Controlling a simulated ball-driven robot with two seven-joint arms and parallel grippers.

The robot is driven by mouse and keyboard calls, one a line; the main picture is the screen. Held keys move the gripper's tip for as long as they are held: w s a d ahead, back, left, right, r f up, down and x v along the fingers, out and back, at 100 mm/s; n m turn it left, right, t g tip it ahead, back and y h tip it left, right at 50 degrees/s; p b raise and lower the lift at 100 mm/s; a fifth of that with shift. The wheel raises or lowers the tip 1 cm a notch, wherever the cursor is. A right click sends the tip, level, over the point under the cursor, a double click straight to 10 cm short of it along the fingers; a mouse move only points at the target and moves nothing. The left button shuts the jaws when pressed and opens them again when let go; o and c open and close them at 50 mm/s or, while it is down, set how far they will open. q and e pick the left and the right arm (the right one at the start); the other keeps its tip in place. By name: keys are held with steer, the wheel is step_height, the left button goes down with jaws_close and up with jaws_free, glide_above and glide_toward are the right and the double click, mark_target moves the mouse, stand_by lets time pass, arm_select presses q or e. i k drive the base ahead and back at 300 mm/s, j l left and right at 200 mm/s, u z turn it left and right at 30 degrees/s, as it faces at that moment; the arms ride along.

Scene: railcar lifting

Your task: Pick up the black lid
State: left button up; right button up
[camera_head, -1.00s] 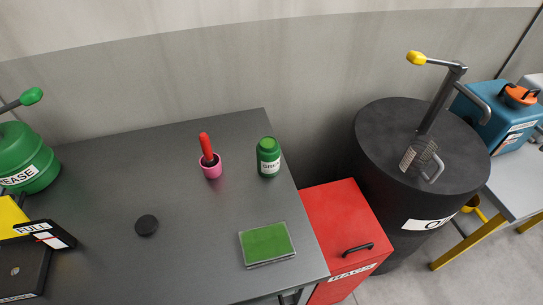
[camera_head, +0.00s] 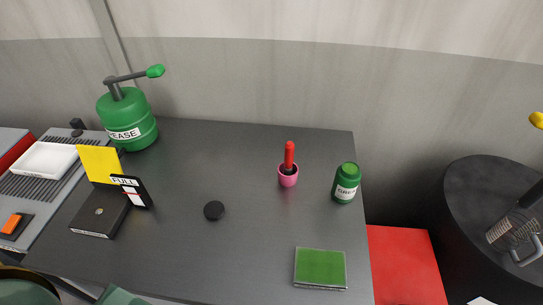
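The black lid (camera_head: 214,210) is a small, round, dark disc lying flat on the dark grey tabletop (camera_head: 235,260). It lies by itself near the middle of the table, with nothing touching it. Neither of my grippers shows in the head view.
Left of the lid stand a black box with a yellow panel (camera_head: 99,163), a black "FULL" sign (camera_head: 132,190) and a green grease can (camera_head: 127,118). Right are a pink cup (camera_head: 288,180) with a red-handled tool, a green jar (camera_head: 345,183) and a green pad (camera_head: 320,268). Table around the lid is clear.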

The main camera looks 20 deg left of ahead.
mark_target(215, 210)
steer(key=j+u, duration=0.2)
steer(key=u, duration=0.25)
steer(key=j+u, duration=0.25)
steer(key=u, duration=0.25)
steer(key=k+z, duration=0.15)
steer(key=i+j, duration=0.05)
